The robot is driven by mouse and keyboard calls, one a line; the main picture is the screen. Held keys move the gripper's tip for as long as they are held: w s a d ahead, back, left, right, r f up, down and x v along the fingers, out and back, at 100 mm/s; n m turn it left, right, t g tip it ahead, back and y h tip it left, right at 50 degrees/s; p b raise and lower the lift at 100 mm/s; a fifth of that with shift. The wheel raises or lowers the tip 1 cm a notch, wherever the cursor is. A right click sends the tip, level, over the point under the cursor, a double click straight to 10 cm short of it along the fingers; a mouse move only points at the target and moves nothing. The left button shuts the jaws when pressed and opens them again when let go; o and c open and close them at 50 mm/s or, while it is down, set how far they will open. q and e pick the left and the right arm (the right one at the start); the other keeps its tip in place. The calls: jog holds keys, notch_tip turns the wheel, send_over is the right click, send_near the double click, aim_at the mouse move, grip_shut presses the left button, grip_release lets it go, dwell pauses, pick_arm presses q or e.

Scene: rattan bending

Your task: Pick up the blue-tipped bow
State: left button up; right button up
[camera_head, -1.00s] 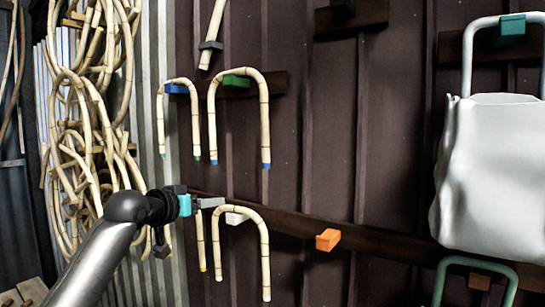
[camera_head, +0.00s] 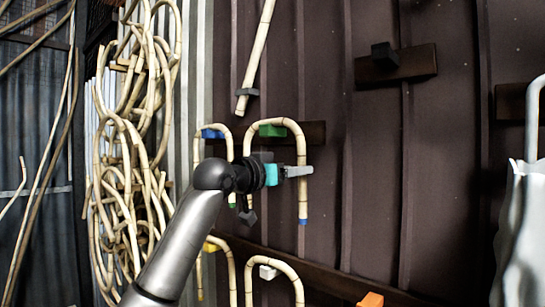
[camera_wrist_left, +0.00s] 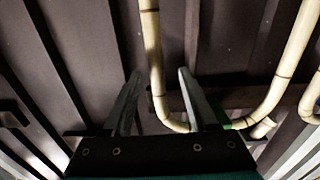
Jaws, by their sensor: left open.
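The blue-tipped bow (camera_head: 302,145) is a pale cane arch hanging over a green peg (camera_head: 272,131) on the dark wall; its right leg ends in a blue tip. My left gripper (camera_head: 300,171) is at that right leg, between the arch and the tip. In the left wrist view, which looks turned over, the open fingers of my left gripper (camera_wrist_left: 160,88) stand either side of the bow's near leg (camera_wrist_left: 153,50). Contact cannot be told. My arm hides part of the bow's left leg. My right gripper is not in view.
A smaller bow (camera_head: 229,150) hangs close left on a blue peg (camera_head: 212,133). Below hang bows on a yellow peg (camera_head: 211,247) and a white peg (camera_head: 268,272). An orange peg (camera_head: 371,300) is lower right. Coiled cane (camera_head: 125,150) hangs at left.

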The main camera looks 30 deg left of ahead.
pick_arm(q)
jog(key=w+p, duration=0.1)
jog(key=w, duration=0.1)
jog(key=w+d+p, duration=0.1)
jog(key=w, duration=0.2)
jog(key=shift+w+d+f, duration=0.15)
jog(key=shift+w+f, duration=0.05)
jog(key=shift+w, duration=0.15)
grip_shut()
dwell(0.3)
